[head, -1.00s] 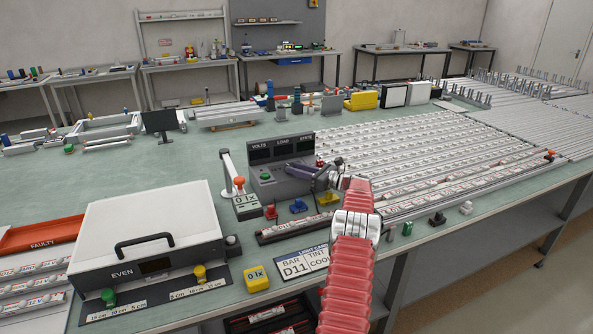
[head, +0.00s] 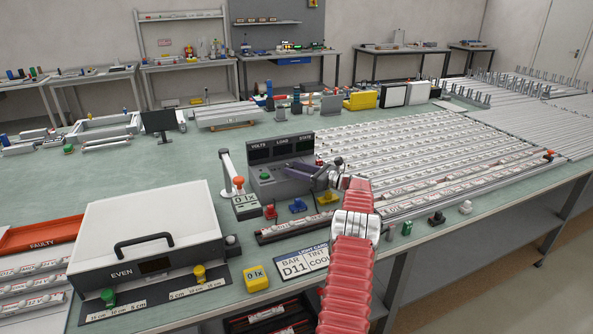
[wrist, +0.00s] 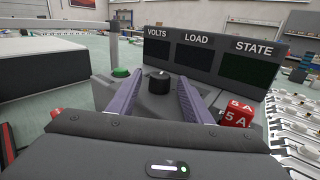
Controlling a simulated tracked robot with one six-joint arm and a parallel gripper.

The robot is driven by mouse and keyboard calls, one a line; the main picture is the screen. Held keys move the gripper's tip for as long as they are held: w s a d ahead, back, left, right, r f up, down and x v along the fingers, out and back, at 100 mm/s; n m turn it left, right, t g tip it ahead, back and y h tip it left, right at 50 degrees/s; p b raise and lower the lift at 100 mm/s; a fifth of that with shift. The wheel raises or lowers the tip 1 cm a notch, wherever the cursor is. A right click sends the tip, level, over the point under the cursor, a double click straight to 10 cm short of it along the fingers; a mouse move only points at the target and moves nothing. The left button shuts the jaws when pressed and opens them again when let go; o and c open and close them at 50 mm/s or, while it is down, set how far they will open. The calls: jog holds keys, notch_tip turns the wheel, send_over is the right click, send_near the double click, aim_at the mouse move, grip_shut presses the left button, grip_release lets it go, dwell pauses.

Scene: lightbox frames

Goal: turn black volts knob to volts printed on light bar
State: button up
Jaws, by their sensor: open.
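The black volts knob (wrist: 159,81) stands on the sloping grey top of the power unit (head: 272,183), below the VOLTS display (wrist: 157,51). In the wrist view the knob lies between and just beyond the tips of my gripper (wrist: 157,88), whose two purple fingers are apart. The fingers do not clearly touch it. In the head view my gripper (head: 306,171) reaches over the unit from the right and hides the knob. A light bar (head: 283,229) lies in front of the unit; its print is too small to read. The displays are dark.
A green button (wrist: 121,72) sits left of the knob. A red 5 A block (wrist: 236,116) is close to the right finger. Red, blue and yellow blocks stand before the unit in the head view. Rows of light bars (head: 430,150) fill the table's right side.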

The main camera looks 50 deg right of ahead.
jog(key=s, duration=0.4)
jog(key=s+d, duration=0.1)
jog(key=s, duration=0.8)
jog(key=shift+s+d+f, duration=0.1)
jog(key=shift+s+d, duration=0.2)
jog(key=shift+s, duration=0.05)
jog(key=shift+w, duration=0.1)
jog(key=w+a+r+m+t+h, duration=0.3)
jog(key=w+a+r, duration=0.8)
jog(key=w, duration=0.3)
jog(key=s+f+m+g+h, duration=0.2)
jog(key=f+h, duration=0.1)
jog(key=s+f+m+g+h, duration=0.2)
jog(key=s+f+h, duration=0.1)
jog(key=f+h, duration=0.1)
jog(key=s+f+m+g+h, duration=0.3)
jog(key=shift+f+h, duration=0.3)
jog(key=shift+h, duration=0.1)
jog(key=shift+d+f+n, duration=0.1)
jog(key=shift+n, duration=0.2)
jog(key=shift+w+d, duration=0.1)
